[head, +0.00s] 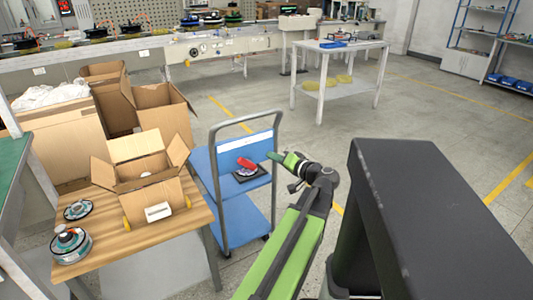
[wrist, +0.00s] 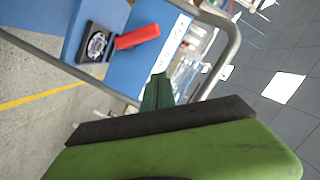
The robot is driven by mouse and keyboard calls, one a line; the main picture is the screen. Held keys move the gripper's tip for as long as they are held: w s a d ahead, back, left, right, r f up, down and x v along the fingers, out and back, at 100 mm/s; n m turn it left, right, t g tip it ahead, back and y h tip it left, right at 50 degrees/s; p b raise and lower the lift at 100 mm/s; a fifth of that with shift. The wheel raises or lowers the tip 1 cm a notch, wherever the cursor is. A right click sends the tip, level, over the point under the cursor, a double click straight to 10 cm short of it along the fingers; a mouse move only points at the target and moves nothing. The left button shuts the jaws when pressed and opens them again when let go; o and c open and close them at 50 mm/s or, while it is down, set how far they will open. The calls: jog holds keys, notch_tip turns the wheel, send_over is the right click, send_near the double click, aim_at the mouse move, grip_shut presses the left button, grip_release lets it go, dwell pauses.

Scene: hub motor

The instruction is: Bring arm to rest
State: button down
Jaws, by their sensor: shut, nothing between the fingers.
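My arm is green and black and reaches up from the bottom of the head view. My gripper (head: 276,156) is at its far end, beside the right side of the blue trolley (head: 202,165). In the wrist view my gripper (wrist: 158,90) shows as narrow green fingers held together, with nothing between them. A red block (head: 247,163) and a black square part with a round centre (head: 250,175) lie on the trolley's top shelf. In the wrist view the red block (wrist: 138,37) and black part (wrist: 97,43) lie apart from my fingers.
A wooden table (head: 146,236) at left bears an open cardboard box (head: 152,192) and round motor parts (head: 71,244). More boxes stand behind it. A white table (head: 340,46) stands further back. The grey floor (head: 430,110) at right is largely clear.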

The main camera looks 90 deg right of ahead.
jog(key=shift+s+a, duration=0.1)
dwell(0.4)
